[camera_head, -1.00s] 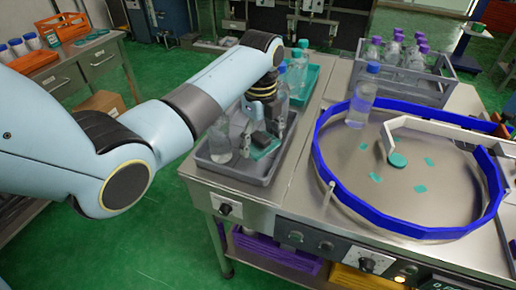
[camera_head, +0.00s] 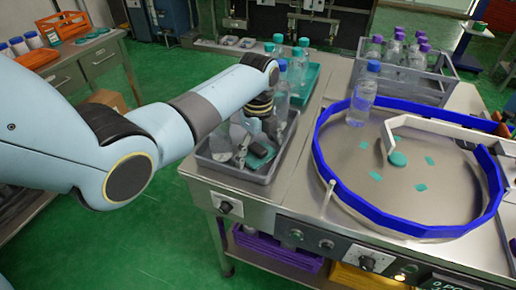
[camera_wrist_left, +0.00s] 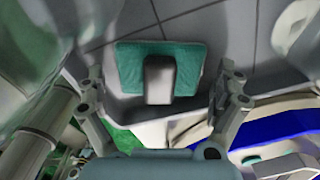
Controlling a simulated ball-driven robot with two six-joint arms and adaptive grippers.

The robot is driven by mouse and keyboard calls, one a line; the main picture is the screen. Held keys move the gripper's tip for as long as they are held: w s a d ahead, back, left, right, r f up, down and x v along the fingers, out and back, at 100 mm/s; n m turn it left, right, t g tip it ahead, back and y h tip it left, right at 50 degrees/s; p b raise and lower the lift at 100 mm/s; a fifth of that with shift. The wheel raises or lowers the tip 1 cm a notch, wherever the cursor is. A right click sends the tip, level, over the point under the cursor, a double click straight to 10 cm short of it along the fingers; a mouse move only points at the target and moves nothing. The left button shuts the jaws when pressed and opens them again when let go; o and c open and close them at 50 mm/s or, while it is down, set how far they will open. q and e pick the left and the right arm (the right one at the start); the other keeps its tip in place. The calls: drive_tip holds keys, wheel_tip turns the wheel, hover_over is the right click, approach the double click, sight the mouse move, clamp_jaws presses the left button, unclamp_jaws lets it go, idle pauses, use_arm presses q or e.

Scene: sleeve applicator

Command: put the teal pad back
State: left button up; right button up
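The teal pad (camera_wrist_left: 130,66) is a flat rectangle with a grey block (camera_wrist_left: 160,78) on its face, seen in the wrist view. In the head view, the pad (camera_head: 255,162) shows low in the grey tray (camera_head: 234,174), partly hidden by dark grey parts. My left gripper (camera_wrist_left: 162,85) has its fingers spread on both sides of the pad and block, with gaps showing on each side. In the head view, my left gripper (camera_head: 262,140) reaches down into the tray. Whether the pad rests flat on the tray floor is hard to tell. My right gripper is not in view.
To the right are a blue-rimmed round table (camera_head: 340,190) with a blue-capped bottle (camera_head: 362,98), and a rack (camera_head: 425,85) of purple-capped bottles.

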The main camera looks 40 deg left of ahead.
sight(258, 147)
use_arm(q)
drive_tip(key=shift+r, duration=0.15)
drive_tip(key=shift+r, duration=0.35)
wheel_tip(258, 147, up, 11)
drive_tip(key=shift+r, duration=0.15)
idle(0.4)
